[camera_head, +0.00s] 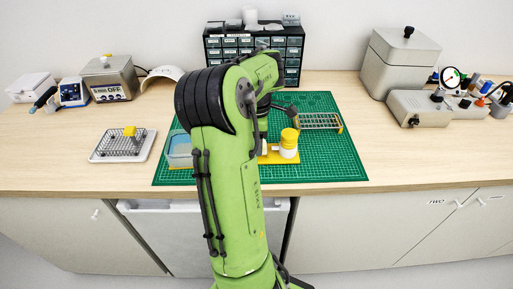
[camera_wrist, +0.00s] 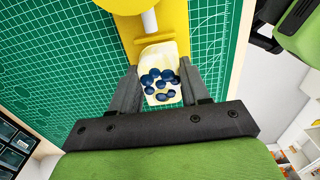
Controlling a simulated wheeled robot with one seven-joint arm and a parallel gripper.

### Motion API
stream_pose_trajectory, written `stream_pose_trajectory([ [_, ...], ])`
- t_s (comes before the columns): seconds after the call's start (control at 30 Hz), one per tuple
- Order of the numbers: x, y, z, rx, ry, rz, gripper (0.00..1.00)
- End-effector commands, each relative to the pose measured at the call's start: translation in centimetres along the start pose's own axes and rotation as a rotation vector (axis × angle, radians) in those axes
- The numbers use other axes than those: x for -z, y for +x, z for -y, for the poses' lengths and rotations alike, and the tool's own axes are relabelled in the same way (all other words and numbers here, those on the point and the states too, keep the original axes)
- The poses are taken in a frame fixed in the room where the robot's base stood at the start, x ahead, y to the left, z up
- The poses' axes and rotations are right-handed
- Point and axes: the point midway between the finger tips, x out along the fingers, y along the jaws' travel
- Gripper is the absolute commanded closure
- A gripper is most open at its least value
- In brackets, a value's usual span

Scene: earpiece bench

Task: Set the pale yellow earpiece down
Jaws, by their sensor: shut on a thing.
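The pale yellow earpiece (camera_wrist: 158,52) is between the two fingers of my gripper (camera_wrist: 157,68) in the wrist view. My gripper is shut on it. Several dark blue round spots show on or just below its near part; I cannot tell which. A bright yellow base (camera_wrist: 178,20) lies beyond the fingertips, with a white post on it. I cannot tell whether the earpiece touches the base.
A green cutting mat (camera_head: 335,165) covers the middle of the bench. A tray with a wire rack (camera_head: 103,158) stands left. Drawers (camera_head: 293,50) stand behind.

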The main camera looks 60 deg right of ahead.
Motion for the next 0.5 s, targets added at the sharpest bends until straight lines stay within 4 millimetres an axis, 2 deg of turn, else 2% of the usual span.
stream_pose_trajectory([
  [0.03,0.07,1.07,0.03,0.002,-0.001,0.0,0.9],
  [0.37,0.05,1.31,-0.01,-0.001,0.0,-0.001,0.9],
  [0.4,0.05,1.3,-0.01,0.0,0.0,-0.001,0.51],
  [0.5,0.06,1.25,0.0,0.0,0.0,-0.001,0.36],
])
